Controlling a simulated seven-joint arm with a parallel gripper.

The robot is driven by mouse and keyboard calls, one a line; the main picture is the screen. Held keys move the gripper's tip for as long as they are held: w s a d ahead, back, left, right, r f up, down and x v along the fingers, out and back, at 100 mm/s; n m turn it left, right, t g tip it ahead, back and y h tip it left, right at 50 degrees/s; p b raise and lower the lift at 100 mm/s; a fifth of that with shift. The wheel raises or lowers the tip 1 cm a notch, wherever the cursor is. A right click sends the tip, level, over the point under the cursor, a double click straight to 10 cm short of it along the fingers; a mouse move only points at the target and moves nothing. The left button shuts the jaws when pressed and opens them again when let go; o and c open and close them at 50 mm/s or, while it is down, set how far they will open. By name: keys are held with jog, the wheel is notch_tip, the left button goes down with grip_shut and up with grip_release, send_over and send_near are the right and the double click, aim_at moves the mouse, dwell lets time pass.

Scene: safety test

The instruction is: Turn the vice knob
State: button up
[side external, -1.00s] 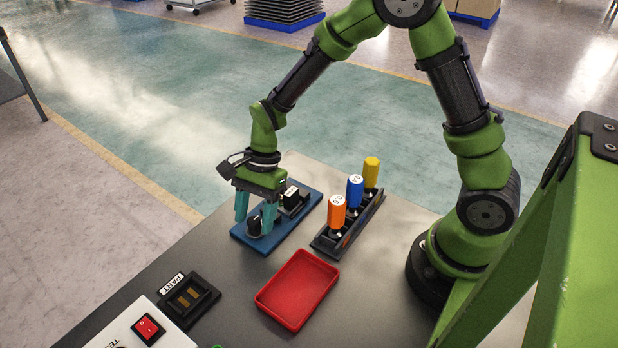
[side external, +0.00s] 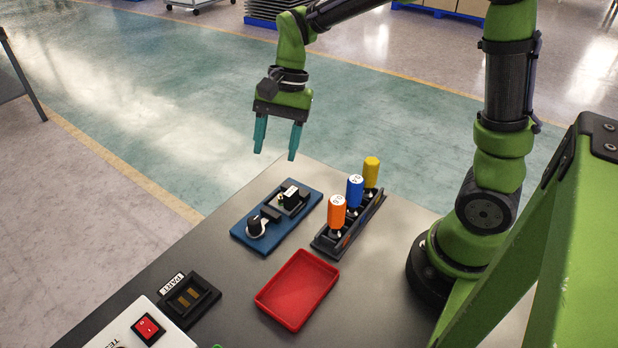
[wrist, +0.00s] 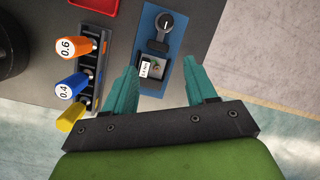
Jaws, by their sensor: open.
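The vice stands on a blue base plate (side external: 284,235) on the grey table. Its black knob (side external: 256,226) with a white pointer mark is at the near left end. A dark block with a white label (side external: 290,195) sits in the vice at the far end. In the wrist view the knob (wrist: 165,22) is at the top and the labelled block (wrist: 150,68) is below it. My gripper (side external: 275,157) is open and empty, its teal fingers pointing down, well above and beyond the far end of the plate. The fingers (wrist: 160,75) also show in the wrist view.
A black rack (side external: 348,231) with orange (side external: 337,214), blue (side external: 355,192) and yellow (side external: 371,172) handled tools stands right of the vice. A red tray (side external: 297,290), a black part holder (side external: 189,299) and a white box with a red switch (side external: 148,328) are nearer.

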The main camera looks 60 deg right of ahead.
jog(key=s+d+r+n+t+h, duration=0.1)
jog(key=s+d+r+n+t, duration=0.1)
jog(key=s+r+n+t, duration=0.3)
jog(key=s+d+r+n+t+h, duration=0.1)
jog(key=s+r+n+t, duration=0.15)
jog(key=s, duration=0.45)
jog(key=d+f+n+g, duration=0.2)
jog(key=d+n, duration=0.1)
jog(key=n, duration=0.2)
jog(key=d+f+n+g+h, duration=0.1)
jog(key=d+f+n+g, duration=0.1)
jog(key=d+f+n, duration=0.1)
jog(key=d+f+n+g, duration=0.2)
jog(key=d+f+n, duration=0.1)
jog(key=d+n, duration=0.2)
jog(key=shift+s+d+f+n+g+h, duration=0.1)
jog(key=shift+n+g+h, duration=0.1)
jog(key=shift+n, duration=0.3)
jog(key=shift+s+d+f+n+g+h, duration=0.1)
jog(key=shift+n+g+h, duration=0.1)
jog(key=shift+n, duration=0.25)
jog(key=n, duration=0.3)
jog(key=shift+s+d+f+n+g, duration=0.15)
jog(key=shift+d+n+g, duration=0.1)
jog(key=shift+n, duration=0.15)
jog(key=n, duration=0.5)
jog(key=shift+s, duration=0.25)
jog(key=shift+n, duration=0.3)
